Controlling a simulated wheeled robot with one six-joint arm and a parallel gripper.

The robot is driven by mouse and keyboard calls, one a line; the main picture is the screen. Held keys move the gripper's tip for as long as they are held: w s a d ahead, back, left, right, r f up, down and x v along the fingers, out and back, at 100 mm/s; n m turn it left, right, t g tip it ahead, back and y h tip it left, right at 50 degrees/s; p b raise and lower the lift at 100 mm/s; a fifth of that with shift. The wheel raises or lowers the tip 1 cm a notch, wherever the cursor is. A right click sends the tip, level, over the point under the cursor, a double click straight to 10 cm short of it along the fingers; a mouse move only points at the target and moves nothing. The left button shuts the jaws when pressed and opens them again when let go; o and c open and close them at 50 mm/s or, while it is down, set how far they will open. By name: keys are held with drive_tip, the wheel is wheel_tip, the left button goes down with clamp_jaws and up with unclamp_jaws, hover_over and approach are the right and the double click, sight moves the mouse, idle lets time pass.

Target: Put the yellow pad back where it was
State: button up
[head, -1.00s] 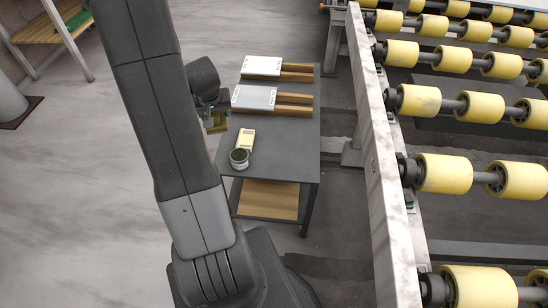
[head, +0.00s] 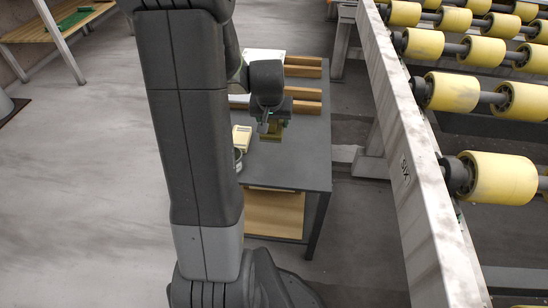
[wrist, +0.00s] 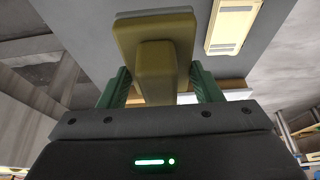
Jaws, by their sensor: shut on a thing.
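The yellow pad (wrist: 155,38) is an olive-yellow block with a raised grip and a thin grey layer along one edge. My gripper (wrist: 160,75) is shut on its grip between two green fingers. In the head view my gripper (head: 271,122) hangs over the dark grey table (head: 290,165), with the pad (head: 271,134) below it. The pad appears held above the tabletop; the exact gap is hard to tell. My arm hides part of the table's left side.
A pale yellow device (head: 241,139) lies left of the pad, with a round tin (head: 238,158) partly behind my arm. A roller conveyor (head: 395,150) stands to the right. The table's front right is clear.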

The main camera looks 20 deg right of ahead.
sight(271, 130)
wheel_tip(271, 130, down, 10)
drive_tip(key=b, duration=0.3)
drive_tip(key=shift+f, duration=0.15)
drive_tip(key=o, duration=0.9)
drive_tip(key=shift+o, duration=0.2)
drive_tip(key=shift+s+r, duration=0.1)
drive_tip(key=shift+r, duration=0.45)
drive_tip(key=p+v, duration=0.3)
drive_tip(key=v, duration=0.8)
drive_tip(key=shift+s+r, duration=0.1)
drive_tip(key=shift+r, duration=0.05)
